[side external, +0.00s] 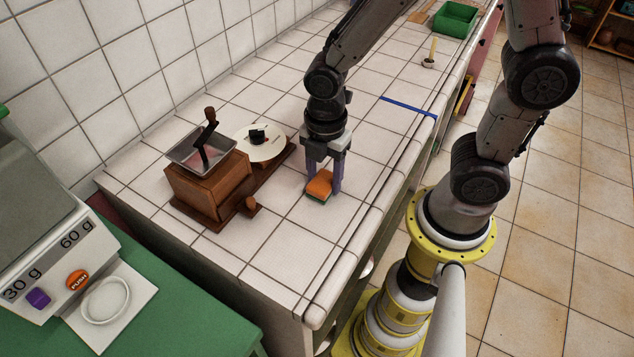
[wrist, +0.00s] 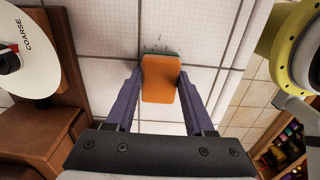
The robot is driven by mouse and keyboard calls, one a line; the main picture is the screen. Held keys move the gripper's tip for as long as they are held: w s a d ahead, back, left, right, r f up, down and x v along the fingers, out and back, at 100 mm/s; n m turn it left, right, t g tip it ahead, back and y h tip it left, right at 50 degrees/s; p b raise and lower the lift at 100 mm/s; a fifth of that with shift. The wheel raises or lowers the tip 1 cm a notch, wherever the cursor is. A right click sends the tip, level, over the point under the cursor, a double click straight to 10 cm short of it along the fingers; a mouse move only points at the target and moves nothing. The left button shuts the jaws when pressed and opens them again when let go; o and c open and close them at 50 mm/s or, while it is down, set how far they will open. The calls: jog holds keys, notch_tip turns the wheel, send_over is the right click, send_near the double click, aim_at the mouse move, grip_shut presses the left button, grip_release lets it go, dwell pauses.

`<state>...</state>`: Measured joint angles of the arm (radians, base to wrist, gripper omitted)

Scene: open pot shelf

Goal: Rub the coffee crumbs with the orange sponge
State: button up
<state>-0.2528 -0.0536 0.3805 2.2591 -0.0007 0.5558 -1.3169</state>
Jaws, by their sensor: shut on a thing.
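The orange sponge (side external: 319,185) has a green underside and is held level at the white tiled counter. In the side view I cannot tell whether it touches the tiles or hovers just above them. My gripper (side external: 324,187) points down with its purple fingers on either side of the sponge, shut on it. In the wrist view the sponge (wrist: 160,79) sits between the fingertips of my gripper (wrist: 160,84), its green edge showing at the far end. Faint specks show on the tiles beyond it in the wrist view, too small to name surely as coffee crumbs.
A wooden coffee grinder (side external: 208,188) with a crank and a white dial (side external: 262,150) stands left of my gripper. The counter's front edge is close on the right. A green bin (side external: 455,20) and a candle (side external: 430,56) stand farther back. The counter behind my gripper is mostly clear.

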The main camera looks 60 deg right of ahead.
aim_at(306, 205)
jog(key=shift+d, duration=2.55)
jog(key=shift+a+r, duration=0.1)
jog(key=shift+a, duration=5)
jog(key=shift+w+a, duration=0.3)
jog(key=shift+w, duration=0.15)
jog(key=shift+d+f, duration=0.2)
jog(key=shift+d, duration=4.35)
jog(key=shift+d+r, duration=0.15)
jog(key=shift+d, duration=0.6)
jog(key=shift+a, duration=5.05)
jog(key=shift+a+r, duration=0.1)
jog(key=shift+a, duration=0.25)
notch_tip(306, 205, up, 8)
jog(key=shift+d, duration=0.15)
